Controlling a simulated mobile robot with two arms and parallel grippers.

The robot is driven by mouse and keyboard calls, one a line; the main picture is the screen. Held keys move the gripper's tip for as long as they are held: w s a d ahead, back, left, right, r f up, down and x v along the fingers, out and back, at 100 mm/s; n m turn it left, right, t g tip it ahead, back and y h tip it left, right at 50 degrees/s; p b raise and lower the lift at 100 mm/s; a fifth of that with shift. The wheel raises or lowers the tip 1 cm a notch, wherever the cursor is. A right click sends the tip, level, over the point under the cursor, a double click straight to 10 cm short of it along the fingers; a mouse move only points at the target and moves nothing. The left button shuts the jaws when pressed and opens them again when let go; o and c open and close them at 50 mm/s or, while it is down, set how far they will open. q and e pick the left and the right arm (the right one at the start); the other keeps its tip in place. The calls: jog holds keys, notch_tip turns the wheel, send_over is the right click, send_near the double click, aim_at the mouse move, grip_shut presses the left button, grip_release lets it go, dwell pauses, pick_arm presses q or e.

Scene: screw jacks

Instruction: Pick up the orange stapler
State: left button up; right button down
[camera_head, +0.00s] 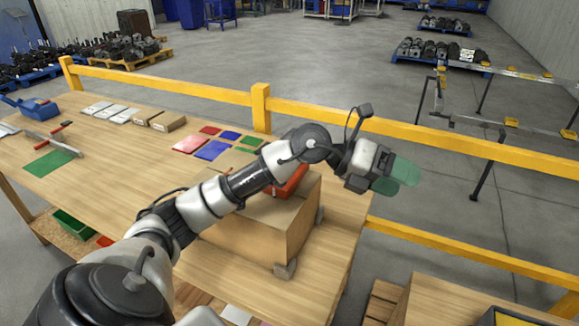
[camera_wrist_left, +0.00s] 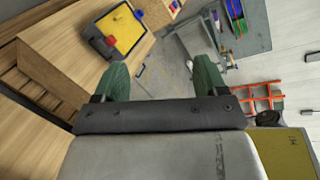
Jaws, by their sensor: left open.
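No object is clearly recognisable as an orange stapler. A red-orange object (camera_head: 291,183) on the wooden box is partly covered by my left arm, and I cannot tell what it is. My left gripper (camera_head: 394,179) has green fingers and is open and empty. It is held in the air to the right of the box, past the yellow rail. In the left wrist view its two green fingers (camera_wrist_left: 161,82) stand wide apart with nothing between them. My right gripper is not in view.
The box (camera_head: 250,232) stands on a wooden workbench (camera_head: 118,178) with coloured sheets and small cartons. A yellow rail (camera_head: 330,120) runs behind it. In the left wrist view, a yellow tray (camera_wrist_left: 122,34) with red and blue items lies on a wooden table, and an orange grid (camera_wrist_left: 256,98) is at right.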

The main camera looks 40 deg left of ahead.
pick_arm(q)
jog(key=a+r+n+y, duration=0.1)
jog(key=a+y, duration=0.3)
jog(key=a, duration=0.4)
jog(key=s+a+r+n+g+y, duration=0.1)
jog(key=a+r+n+y, duration=0.1)
jog(key=a+y, duration=0.3)
jog(key=a+r+n+g+y, duration=0.1)
jog(key=a+y, duration=0.4)
jog(key=a, duration=0.8)
jog(key=shift+s+r+n, duration=0.3)
jog(key=shift+s+r, duration=0.05)
jog(key=shift+r, duration=0.5)
jog(key=shift+y, duration=0.3)
jog(key=x, duration=0.4)
jog(key=shift+w+a+f+p, duration=0.1)
jog(key=shift+a+f+p, duration=0.1)
jog(key=shift+f+p, duration=0.1)
jog(key=p+x, duration=0.2)
jog(key=x, duration=0.3)
jog(key=shift+d+f, duration=0.1)
jog(key=shift+f, duration=0.4)
grip_shut()
jog(key=shift+r, duration=0.15)
